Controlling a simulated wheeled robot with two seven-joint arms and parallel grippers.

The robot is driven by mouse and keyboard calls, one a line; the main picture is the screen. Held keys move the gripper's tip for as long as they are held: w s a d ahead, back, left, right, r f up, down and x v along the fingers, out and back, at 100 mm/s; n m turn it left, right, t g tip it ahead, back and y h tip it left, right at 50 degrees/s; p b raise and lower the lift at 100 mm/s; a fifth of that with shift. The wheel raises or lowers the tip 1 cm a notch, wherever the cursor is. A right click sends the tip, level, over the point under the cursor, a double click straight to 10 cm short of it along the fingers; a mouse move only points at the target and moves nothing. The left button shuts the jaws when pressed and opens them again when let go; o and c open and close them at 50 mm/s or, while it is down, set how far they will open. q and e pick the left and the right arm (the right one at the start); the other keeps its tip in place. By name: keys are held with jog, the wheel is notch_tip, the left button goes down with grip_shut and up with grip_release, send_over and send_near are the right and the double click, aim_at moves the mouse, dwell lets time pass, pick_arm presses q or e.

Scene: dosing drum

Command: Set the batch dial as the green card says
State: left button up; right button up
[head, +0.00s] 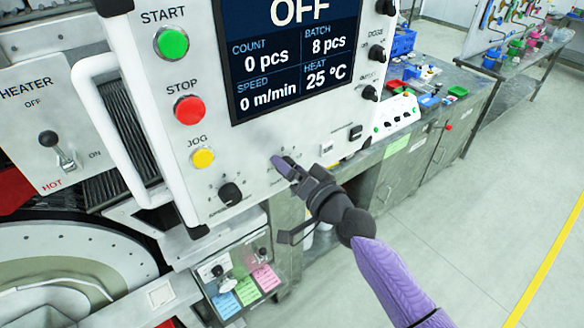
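The white control panel (258,137) fills the upper middle of the head view. Its screen (295,50) reads OFF, count 0 pcs, batch 8 pcs, speed 0 m/min and heat 25 °C. My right gripper (284,166) is at the panel's lower face, its purple fingertip close to small scale marks. I cannot tell whether it touches a dial; any knob there is hidden behind it, and its opening is unclear. A green card (247,291) stands between a blue and a pink card below the panel; its writing is too small to read. My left gripper is out of view.
A black knob (230,193) sits left of my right gripper. Green start (173,42), red stop (188,109) and yellow jog (204,158) buttons line the panel's left side. A white handle (118,130) projects beside them. The floor at right is clear.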

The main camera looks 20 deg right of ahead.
jog(key=b+v, duration=0.1)
jog(key=v, duration=0.9)
